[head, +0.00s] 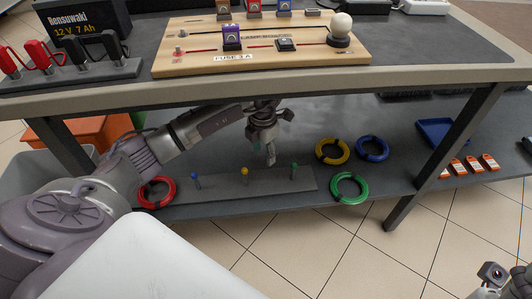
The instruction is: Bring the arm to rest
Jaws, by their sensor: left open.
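My left arm reaches in from the left under the table top. My left gripper (270,157) hangs fingers down above the grey peg board, between the yellow peg (245,174) and the green peg (294,170). It is open and I see nothing held in it. The grey board (220,190) also carries a blue peg (195,180); these pegs have no hose on them. A red hose ring (145,202) lies at the board's left end. Yellow (332,163), blue (372,159) and green (349,200) rings lie to the right. Part of my right arm shows at the bottom right corner, its fingertips not clear.
The table top (430,70) overhangs my left arm, with a wooden fuse board (200,68) on it. A table leg (440,160) stands right of the rings. A blue tray (437,130) and several orange-labelled items (473,163) lie on the lower shelf beyond it.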

